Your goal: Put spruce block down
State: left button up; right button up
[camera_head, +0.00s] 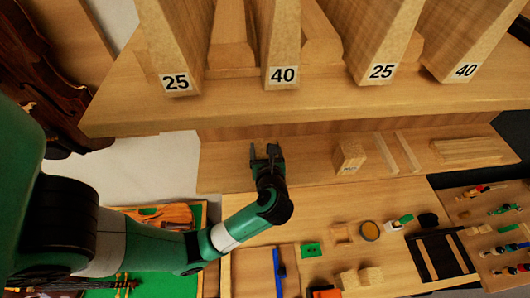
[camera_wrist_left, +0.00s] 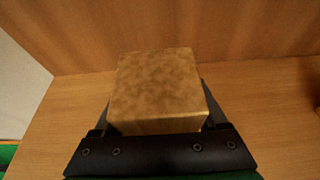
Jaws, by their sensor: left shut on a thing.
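My left gripper (camera_head: 266,153) is over the left part of the lower wooden shelf (camera_head: 222,165), under the upper shelf. It is shut on the spruce block. In the left wrist view the spruce block (camera_wrist_left: 158,85) is a pale, mottled wooden block between the two dark fingers. Its lower end is hidden, and I cannot tell whether it touches the shelf. In the head view the block is small and mostly hidden by the fingers. My right gripper is not in view.
A second wooden block (camera_head: 349,157) stands to the right on the lower shelf, with thin strips (camera_head: 385,153) beyond it. The upper shelf (camera_head: 150,100) overhangs, holding large blocks labelled 25 and 40. The bench below holds small tools and wood pieces. Shelf room beside the gripper is clear.

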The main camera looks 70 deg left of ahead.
aim_at(266, 156)
pick_arm(q)
jog(key=shift+r, duration=0.2)
jog(key=shift+f, duration=0.2)
jog(key=o, duration=1.4)
jog(key=shift+r, duration=0.35)
jog(key=p+v, duration=0.2)
jog(key=v, duration=0.4)
jog(key=p+v, duration=0.2)
jog(key=v, duration=0.3)
jog(key=shift+s+d, duration=0.1)
jog(key=shift+d, duration=0.4)
jog(key=shift+d, duration=0.1)
